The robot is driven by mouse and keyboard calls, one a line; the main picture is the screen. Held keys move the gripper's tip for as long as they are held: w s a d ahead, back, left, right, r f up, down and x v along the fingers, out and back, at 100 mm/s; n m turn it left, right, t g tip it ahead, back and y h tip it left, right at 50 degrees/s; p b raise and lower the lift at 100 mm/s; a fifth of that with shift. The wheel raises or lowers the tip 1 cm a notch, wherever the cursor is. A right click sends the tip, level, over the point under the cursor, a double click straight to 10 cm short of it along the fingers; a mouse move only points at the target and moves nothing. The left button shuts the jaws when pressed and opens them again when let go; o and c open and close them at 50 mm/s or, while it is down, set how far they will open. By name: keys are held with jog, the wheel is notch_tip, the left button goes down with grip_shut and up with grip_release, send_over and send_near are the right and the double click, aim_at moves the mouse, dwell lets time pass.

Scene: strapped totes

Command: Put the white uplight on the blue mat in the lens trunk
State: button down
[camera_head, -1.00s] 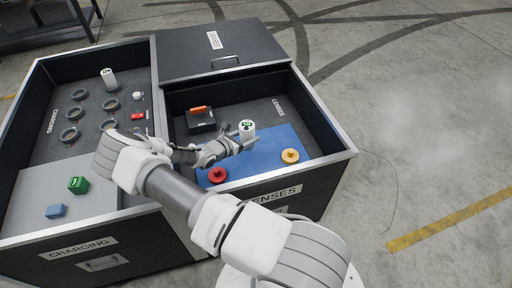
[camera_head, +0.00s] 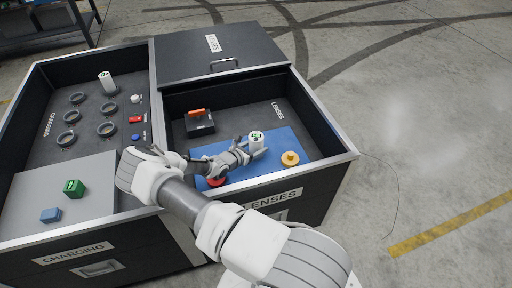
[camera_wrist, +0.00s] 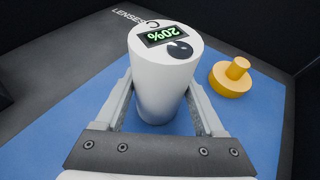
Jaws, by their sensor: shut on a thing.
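The white uplight (camera_head: 256,141) is an upright cylinder with a green "20%" display on its top. It is over the blue mat (camera_head: 281,137) in the lens trunk (camera_head: 322,161). My gripper (camera_head: 250,151) is around its lower part, shut on it. In the wrist view the uplight (camera_wrist: 162,85) stands between the two fingers, with the blue mat (camera_wrist: 75,130) behind it. Whether its base touches the mat is hard to tell.
A yellow knobbed disc (camera_head: 290,158) lies on the mat to the right. A red disc (camera_head: 216,181) is partly hidden under my arm. A black box with an orange handle (camera_head: 199,121) stands behind left. The charging trunk (camera_head: 42,94) holds another white cylinder (camera_head: 107,82) and several rings.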

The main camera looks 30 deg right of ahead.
aim_at(252, 148)
grip_release()
jog(key=shift+f, duration=0.1)
jog(key=shift+s+a+r, duration=0.1)
jog(key=shift+a+r, duration=0.2)
jog(key=shift+r, duration=0.05)
jog(key=p+v, duration=0.2)
jog(key=v, duration=0.5)
jog(key=s+a+r+m+g+y, duration=0.1)
jog(key=s+a+r+m+y, duration=0.15)
jog(key=r+m, duration=0.45)
jog(key=s+a+r+m+g+y, duration=0.1)
jog(key=s+a+r+m+y, duration=0.2)
jog(key=r, duration=0.9)
jog(key=s+a+r+m+g+y, duration=0.25)
jog(key=r+m, duration=0.35)
jog(key=r, duration=0.3)
jog(key=s+a+r+m+t+y, duration=0.2)
jog(key=s+a+r, duration=0.3)
jog(key=s+r, duration=0.3)
jog(key=s+a+r+m+t+y, duration=0.2)
jog(key=s+a+r, duration=0.3)
jog(key=s+r, duration=0.3)
jog(key=shift+s+m+t+y, duration=0.4)
jog(key=shift+s+m+t, duration=0.5)
jog(key=shift+s, duration=0.25)
jog(key=shift+a+r, duration=0.15)
